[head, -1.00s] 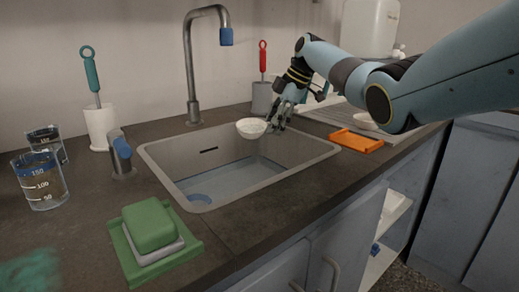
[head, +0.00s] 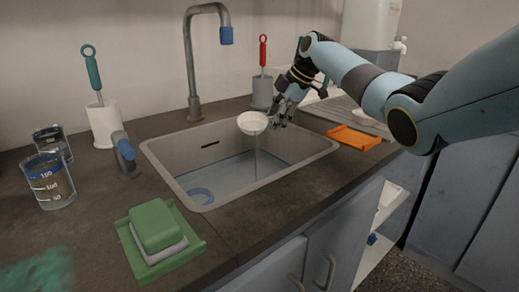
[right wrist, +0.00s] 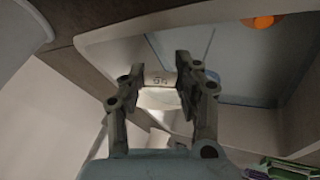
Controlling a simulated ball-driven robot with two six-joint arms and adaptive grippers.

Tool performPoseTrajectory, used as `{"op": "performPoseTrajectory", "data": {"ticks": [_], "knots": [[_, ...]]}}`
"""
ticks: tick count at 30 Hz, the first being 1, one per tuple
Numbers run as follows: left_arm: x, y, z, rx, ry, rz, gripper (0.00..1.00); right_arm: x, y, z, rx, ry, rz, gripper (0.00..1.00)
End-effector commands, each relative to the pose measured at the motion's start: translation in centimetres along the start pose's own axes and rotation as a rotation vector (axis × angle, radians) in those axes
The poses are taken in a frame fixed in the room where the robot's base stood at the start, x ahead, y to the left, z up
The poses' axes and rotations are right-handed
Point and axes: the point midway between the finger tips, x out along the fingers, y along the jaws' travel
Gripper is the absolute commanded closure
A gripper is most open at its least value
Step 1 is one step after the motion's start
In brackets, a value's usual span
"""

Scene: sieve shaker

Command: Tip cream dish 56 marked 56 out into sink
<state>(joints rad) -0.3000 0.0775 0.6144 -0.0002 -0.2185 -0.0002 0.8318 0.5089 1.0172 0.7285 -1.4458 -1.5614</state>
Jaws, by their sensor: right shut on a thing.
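The small cream dish (head: 252,124) is held over the sink (head: 172,168), tilted so that its opening faces the head camera. My right gripper (head: 279,114) is shut on the dish's right side. In the right wrist view the dish (right wrist: 158,98) sits between the two fingers (right wrist: 160,80), with a mark that looks like 56, upside down, on its wall. The dish's inside is not clear to see. My left gripper is not in view.
A grey tap (head: 190,60) arches behind the sink. An orange tray (head: 354,138) lies right of it. A green sponge (head: 153,225) on its holder, beakers (head: 48,182) and a brush in a white pot (head: 104,124) stand left. The space above the basin is otherwise clear.

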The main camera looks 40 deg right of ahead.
Motion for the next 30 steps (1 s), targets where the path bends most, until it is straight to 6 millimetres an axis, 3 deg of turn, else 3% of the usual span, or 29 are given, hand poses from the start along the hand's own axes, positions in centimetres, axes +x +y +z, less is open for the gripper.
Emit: {"op": "performPoseTrajectory", "data": {"ticks": [30], "knots": [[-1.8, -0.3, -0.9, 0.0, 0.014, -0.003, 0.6, -0.9, -1.2, -0.6, -0.041, -0.008, 0.107, 1.0]]}}
